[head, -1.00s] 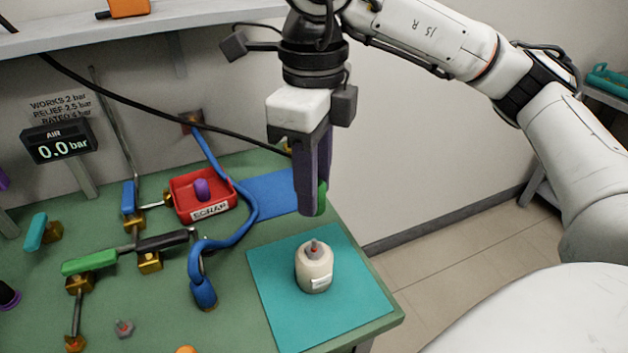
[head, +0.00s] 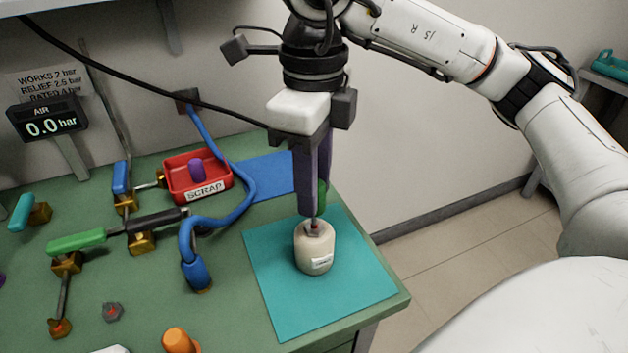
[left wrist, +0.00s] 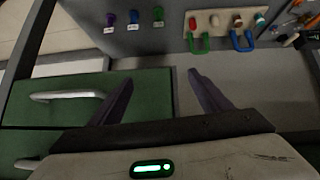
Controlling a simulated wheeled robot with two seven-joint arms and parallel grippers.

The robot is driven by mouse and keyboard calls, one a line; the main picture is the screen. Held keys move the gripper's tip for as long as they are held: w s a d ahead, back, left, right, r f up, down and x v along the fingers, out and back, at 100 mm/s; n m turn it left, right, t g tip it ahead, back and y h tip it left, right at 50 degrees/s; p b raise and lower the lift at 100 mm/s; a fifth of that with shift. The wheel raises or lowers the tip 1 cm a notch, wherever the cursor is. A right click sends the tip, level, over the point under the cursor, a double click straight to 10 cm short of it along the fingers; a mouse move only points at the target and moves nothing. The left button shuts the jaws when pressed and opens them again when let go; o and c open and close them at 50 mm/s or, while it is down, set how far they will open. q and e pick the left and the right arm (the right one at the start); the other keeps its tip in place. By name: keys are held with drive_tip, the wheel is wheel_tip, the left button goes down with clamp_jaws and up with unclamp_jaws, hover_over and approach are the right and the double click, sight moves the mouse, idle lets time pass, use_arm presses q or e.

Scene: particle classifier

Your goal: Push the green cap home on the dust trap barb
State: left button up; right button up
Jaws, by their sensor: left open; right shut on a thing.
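The dust trap (head: 313,254) is a cream, rounded canister with a small label, upright on a teal mat (head: 275,300). Its grey barb (head: 314,230) with a red spot stands on top. My right gripper (head: 315,205) points down just above and behind the barb, shut on the green cap (head: 322,193). The purple fingers hide most of the cap. I cannot tell whether the cap touches the barb. My left gripper (left wrist: 160,95) shows in the left wrist view, open and empty, in front of green drawers with a pale handle.
A red scrap tray (head: 205,192) holds a purple piece. A blue hose (head: 243,205) ends in a blue fitting left of the mat. Brass valves with a green lever (head: 77,242) stand further left. The gauge (head: 46,121) reads 0.0 bar. The mat's front is clear.

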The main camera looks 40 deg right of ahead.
idle(0.5)
idle(0.6)
idle(0.6)
drive_tip(key=shift+f+b, duration=0.15)
drive_tip(key=shift+b, duration=0.25)
drive_tip(key=shift+f+b, duration=0.55)
drive_tip(key=shift+f, duration=0.1)
drive_tip(key=shift+f+b, duration=0.35)
drive_tip(key=shift+f, duration=0.05)
drive_tip(key=shift+f+b, duration=0.45)
drive_tip(key=shift+f, duration=0.1)
